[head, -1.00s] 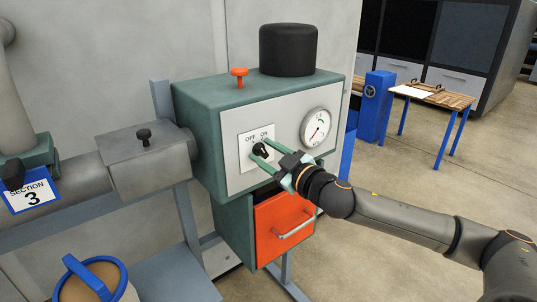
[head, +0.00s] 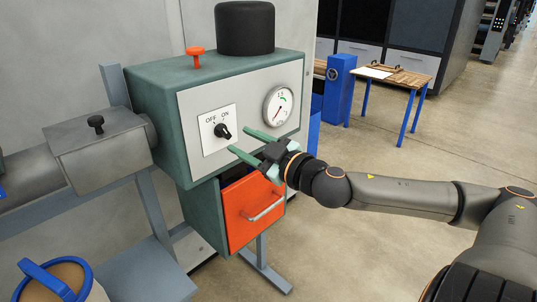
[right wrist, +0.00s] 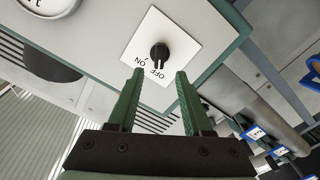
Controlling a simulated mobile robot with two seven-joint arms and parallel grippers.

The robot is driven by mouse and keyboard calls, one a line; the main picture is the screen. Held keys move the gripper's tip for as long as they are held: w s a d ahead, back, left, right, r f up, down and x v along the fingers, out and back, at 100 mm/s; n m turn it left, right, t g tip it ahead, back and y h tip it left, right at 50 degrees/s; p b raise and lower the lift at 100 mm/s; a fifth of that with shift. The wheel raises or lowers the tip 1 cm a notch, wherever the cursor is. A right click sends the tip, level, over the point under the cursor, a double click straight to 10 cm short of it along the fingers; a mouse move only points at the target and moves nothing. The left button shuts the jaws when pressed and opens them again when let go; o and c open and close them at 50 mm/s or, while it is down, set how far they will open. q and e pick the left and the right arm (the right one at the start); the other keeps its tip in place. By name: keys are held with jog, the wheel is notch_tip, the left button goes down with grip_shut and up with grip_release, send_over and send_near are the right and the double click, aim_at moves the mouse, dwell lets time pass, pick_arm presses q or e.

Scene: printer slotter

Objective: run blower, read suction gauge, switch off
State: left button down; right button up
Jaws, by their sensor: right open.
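A grey-green blower control box (head: 155,90) has a pale front panel. A black rotary switch (head: 222,131) sits on its white OFF/ON plate, also in the right wrist view (right wrist: 160,52). My left gripper is not in view.
An orange drawer (head: 250,210) with a metal handle is below the box. A red knob (head: 195,57) and a black cylinder (head: 245,28) stand on top. A blue-rimmed bin (head: 62,282) is at lower left. A wooden table (head: 380,75) stands behind, with open floor to the right.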

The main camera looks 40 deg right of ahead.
jog(key=s+p, duration=0.2)
jog(key=s, duration=0.4)
jog(key=shift+s+d, duration=0.25)
jog(key=shift+d, duration=0.05)
dwell(0.6)
jog(key=s+d+f+m+g+h, duration=0.1)
jog(key=s+f+m+g, duration=0.15)
jog(key=f, duration=0.95)
jog(key=s+d+f+m+g+h, duration=0.1)
jog(key=s+f+m+g+h, duration=0.15)
jog(key=f, duration=1.05)
jog(key=s+a+f+g+y, duration=0.2)
jog(key=s+a+f, duration=0.2)
jog(key=a+f, duration=0.4)
jog(key=s+a+f+g+y, duration=0.1)
jog(key=s+a+f+y, duration=0.1)
jog(key=s+a+f, duration=0.3)
jog(key=a+f, duration=0.3)
jog(key=a, duration=0.4)
jog(key=shift+s+f+g, duration=0.15)
jog(key=shift+s+g, duration=0.15)
jog(key=shift+g, duration=0.1)
